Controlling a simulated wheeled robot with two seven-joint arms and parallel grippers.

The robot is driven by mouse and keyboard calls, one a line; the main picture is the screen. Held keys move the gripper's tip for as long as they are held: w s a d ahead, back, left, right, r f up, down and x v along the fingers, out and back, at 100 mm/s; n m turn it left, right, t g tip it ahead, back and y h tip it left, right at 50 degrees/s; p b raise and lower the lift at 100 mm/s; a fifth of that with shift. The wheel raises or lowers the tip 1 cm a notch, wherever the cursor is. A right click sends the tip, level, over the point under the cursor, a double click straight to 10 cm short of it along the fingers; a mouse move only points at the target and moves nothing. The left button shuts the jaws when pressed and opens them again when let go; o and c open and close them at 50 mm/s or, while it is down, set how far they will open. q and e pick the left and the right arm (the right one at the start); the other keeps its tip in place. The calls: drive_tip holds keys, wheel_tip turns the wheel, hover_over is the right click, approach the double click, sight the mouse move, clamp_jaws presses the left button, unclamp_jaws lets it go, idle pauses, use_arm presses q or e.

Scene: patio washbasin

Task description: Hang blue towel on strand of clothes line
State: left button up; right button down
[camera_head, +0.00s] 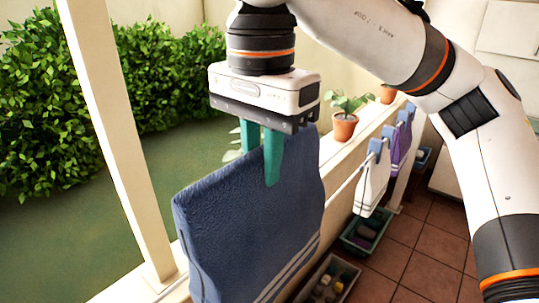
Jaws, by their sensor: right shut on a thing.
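A blue towel (245,230) with white stripes near its lower edge hangs folded over from its top edge in the middle of the head view. My right gripper (262,160) points down at the towel's top, its green fingers shut on the cloth, one finger in front and one behind. The clothes line (343,186) shows to the right of the towel; the towel hides the part behind it. I cannot tell whether the towel rests on the line. My left gripper is not in view.
A white towel (374,185) and a purple towel (401,145) hang from the line with blue clips. A potted plant (344,126) stands on the ledge. Crates (330,283) stand on the tiled floor below. A beige post (118,140) rises at left.

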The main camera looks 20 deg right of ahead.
drive_tip(key=shift+w+a+p, duration=0.3)
drive_tip(key=shift+w+a, duration=0.15)
drive_tip(key=shift+w, duration=0.25)
drive_tip(key=shift+w+a+p, duration=0.25)
drive_tip(key=shift+w+a, duration=0.15)
drive_tip(key=shift+w, duration=0.3)
wheel_tip(320, 180, down, 28)
drive_tip(key=b, duration=2.3)
drive_tip(key=shift+f, duration=0.25)
drive_tip(key=c, duration=1.2)
unclamp_jaws()
wheel_tip(320, 180, up, 9)
drive_tip(key=p, duration=0.7)
drive_tip(key=shift+r+p, duration=0.1)
drive_tip(key=shift+p, duration=0.3)
